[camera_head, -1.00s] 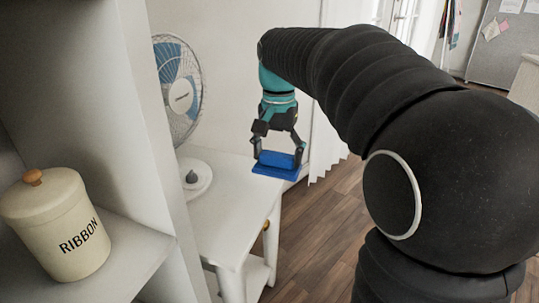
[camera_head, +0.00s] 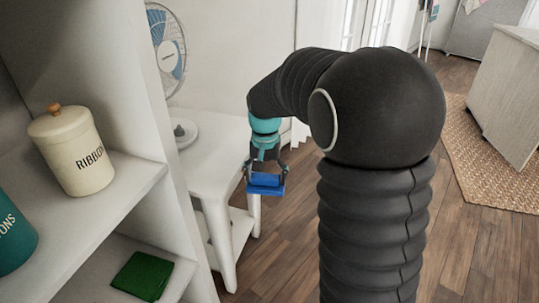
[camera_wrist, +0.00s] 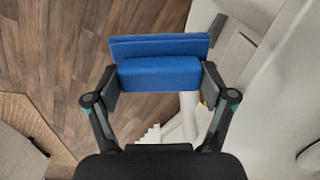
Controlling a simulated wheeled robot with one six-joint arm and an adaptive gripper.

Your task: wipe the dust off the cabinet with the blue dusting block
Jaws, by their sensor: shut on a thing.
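My gripper (camera_head: 266,170) is shut on the blue dusting block (camera_head: 266,184) and holds it in the air beside the front edge of the white table. In the wrist view the block (camera_wrist: 160,72) sits level between the two fingers, with its flat wider pad at the far side and floor behind it. The cabinet (camera_head: 135,190) is the white open shelving at the left, apart from my gripper. I cannot make out any dust on the parts of its shelves that show.
A cream RIBBON canister (camera_head: 75,155) stands on the upper shelf, with a teal canister (camera_head: 12,235) lower left. A green cloth-like square (camera_head: 142,276) lies on a lower shelf. A fan (camera_head: 168,50) stands on the white table (camera_head: 212,160). The wooden floor (camera_head: 280,250) in front is open.

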